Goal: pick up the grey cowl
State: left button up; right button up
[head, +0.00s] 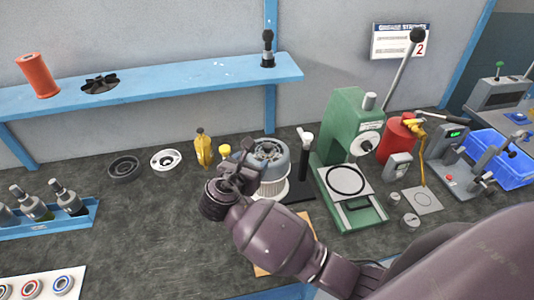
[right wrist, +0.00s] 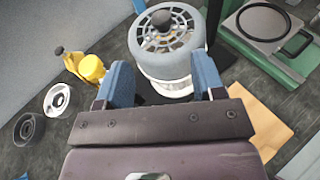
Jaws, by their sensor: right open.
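The grey cowl (head: 268,155) is a round, vented cap sitting on top of a pale finned motor body (head: 268,188) on the bench. In the right wrist view the cowl (right wrist: 168,52) shows its slotted top and a dark knob at its middle. My right gripper (head: 240,172) is open and empty, close to the left front of the cowl in the head view. In the right wrist view its two blue fingers (right wrist: 162,78) stand apart, with the cowl beyond and between them; contact cannot be told. The gripper and wrist partly hide the motor body. My left gripper is not in view.
A green press (head: 345,140) stands right of the motor. A yellow bottle (head: 204,148), a white flange (head: 165,160) and a dark ring (head: 125,168) lie left. A blue shelf (head: 190,84) runs above the back.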

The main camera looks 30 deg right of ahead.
aim_at(266, 147)
jog(key=shift+n, duration=0.3)
jog(key=x, duration=1.1)
jog(key=shift+s+p, duration=0.15)
jog(key=shift+p, duration=0.25)
jog(key=shift+c, duration=0.3)
jog(key=c, duration=1)
